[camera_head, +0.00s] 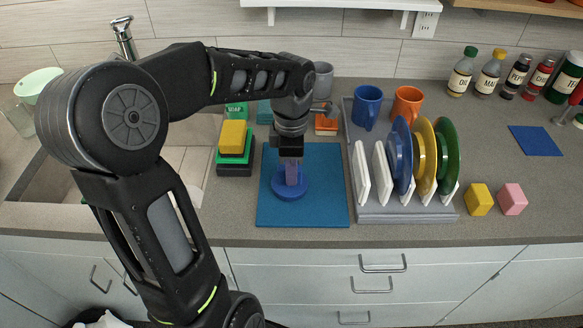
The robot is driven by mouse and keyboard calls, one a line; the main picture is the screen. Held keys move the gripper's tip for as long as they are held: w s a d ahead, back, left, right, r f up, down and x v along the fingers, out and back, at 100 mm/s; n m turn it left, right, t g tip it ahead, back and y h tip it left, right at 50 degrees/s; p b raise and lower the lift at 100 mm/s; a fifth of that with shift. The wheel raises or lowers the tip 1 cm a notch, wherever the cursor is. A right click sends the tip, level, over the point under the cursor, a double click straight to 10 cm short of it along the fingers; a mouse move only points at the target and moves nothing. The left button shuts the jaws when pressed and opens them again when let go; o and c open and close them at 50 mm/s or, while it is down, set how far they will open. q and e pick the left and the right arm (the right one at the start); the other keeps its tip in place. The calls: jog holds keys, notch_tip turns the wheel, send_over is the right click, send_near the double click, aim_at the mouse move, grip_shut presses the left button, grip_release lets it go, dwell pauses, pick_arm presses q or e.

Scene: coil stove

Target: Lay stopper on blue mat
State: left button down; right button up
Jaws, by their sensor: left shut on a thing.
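The stopper (290,190) is a dark blue disc with a paler purple upright handle. It is upright over the left middle part of a large teal-blue mat (325,165) on the counter. I cannot tell whether its disc touches the mat or hangs just above it. My left gripper (291,164) points straight down and is shut on the stopper's handle. The fingertips partly hide the handle. My right gripper is not in view.
A grey rack (400,215) with plates stands right of the mat, with blue (366,104) and orange (407,104) mugs behind.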

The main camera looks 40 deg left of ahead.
pick_arm(q)
jog(key=shift+f, duration=0.2)
jog(key=c, duration=1.3)
grip_release()
jog(key=shift+r, duration=0.1)
jog(key=shift+o, duration=0.2)
jog(key=shift+r, duration=0.15)
notch_tip(320, 180, up, 12)
jog(key=p, duration=0.1)
